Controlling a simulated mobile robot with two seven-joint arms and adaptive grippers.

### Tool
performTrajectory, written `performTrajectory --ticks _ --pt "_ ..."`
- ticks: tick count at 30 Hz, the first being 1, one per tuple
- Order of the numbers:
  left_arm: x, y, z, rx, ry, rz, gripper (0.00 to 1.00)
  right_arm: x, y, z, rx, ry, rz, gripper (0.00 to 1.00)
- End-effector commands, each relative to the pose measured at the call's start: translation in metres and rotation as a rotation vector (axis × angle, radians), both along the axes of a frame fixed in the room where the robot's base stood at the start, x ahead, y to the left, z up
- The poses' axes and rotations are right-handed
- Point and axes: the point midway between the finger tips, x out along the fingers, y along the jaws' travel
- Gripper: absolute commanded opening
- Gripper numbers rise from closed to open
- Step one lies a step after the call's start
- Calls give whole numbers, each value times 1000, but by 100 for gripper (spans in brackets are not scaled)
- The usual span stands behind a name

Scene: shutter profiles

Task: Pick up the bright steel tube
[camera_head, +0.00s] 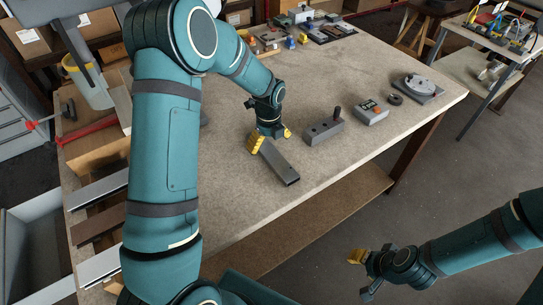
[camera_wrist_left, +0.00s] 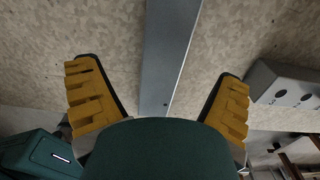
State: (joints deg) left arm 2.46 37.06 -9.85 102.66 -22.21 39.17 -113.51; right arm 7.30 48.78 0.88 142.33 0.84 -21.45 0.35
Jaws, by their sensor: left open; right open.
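A grey steel tube (camera_head: 279,163), long and rectangular, lies flat on the table with its near end towards the front edge. It also shows in the left wrist view (camera_wrist_left: 165,50), running between the yellow fingers. My left gripper (camera_head: 271,137) is open above the tube's far part, one finger on either side. The wrist view shows a gap between the tube and each finger. The gripper hides the tube's far end in the head view. My right gripper (camera_head: 364,274) is open and empty, off the table over the floor at lower right.
Light and brown profiles (camera_head: 98,188) lie at the left. The table (camera_head: 330,178) is clear in front.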

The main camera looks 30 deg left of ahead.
Motion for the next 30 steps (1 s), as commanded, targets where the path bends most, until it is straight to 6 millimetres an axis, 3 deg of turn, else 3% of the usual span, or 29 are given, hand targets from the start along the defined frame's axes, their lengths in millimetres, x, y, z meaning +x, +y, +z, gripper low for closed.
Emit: performTrajectory --ticks 13,23,27,30 --pt "2 -8 -50 0 1 0 93 -2 0 -5 1 3 3 47" --pt "2 -8 -54 0 0 0 91 -2 0 -5 1 4 4 47" --pt "2 -8 -54 0 0 0 42 -2 0 -5 1 4 4 47" --pt "2 -8 -54 0 0 0 12 -2 0 -5 1 3 2 47"
